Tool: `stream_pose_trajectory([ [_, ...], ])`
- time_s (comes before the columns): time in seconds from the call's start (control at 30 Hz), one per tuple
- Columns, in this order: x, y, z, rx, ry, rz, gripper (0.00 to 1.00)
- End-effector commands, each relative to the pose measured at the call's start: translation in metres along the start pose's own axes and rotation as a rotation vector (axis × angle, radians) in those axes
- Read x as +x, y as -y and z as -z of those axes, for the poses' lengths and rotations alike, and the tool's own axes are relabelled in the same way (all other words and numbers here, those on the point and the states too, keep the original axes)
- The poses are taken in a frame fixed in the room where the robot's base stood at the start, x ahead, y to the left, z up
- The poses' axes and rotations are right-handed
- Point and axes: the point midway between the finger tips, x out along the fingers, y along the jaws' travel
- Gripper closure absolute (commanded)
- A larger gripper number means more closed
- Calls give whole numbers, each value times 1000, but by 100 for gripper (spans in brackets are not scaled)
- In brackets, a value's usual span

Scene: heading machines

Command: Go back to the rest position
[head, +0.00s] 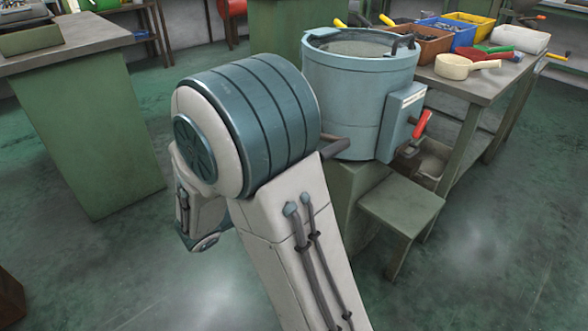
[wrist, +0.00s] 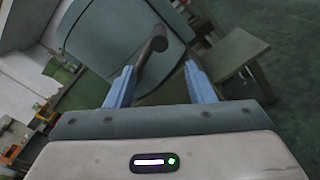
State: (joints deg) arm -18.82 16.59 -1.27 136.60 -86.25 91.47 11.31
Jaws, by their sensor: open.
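My gripper (wrist: 160,84) is open in the wrist view, with its two blue fingers apart. A dark lever with a round knob (wrist: 158,44) on the machine shows between and beyond the fingers; I cannot tell whether they touch it. The blue-grey drum machine (head: 345,95) stands upright in the head view and its body also shows in the wrist view (wrist: 105,38). The lever also shows in the head view (head: 335,147), partly behind my arm. My own arm (head: 250,125) fills the middle of the head view and hides my gripper there.
A red-handled lever (head: 422,124) sticks out at the machine's right. A low green stand (head: 402,203) is below it. A bench (head: 478,88) with coloured bins and scoops is at right, a green counter (head: 85,130) at left. The floor at lower right is clear.

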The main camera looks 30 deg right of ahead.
Motion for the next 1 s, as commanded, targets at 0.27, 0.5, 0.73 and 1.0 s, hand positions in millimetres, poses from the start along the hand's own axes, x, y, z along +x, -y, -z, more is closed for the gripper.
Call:
stream_pose_trajectory([
  [0.27,-1,0,0,0,0,0,51],
  [0.5,-1,0,-1,1,0,4,51],
  [0.73,6,0,-48,49,-25,160,51],
  [1.0,0,13,-126,199,-126,528,51],
])
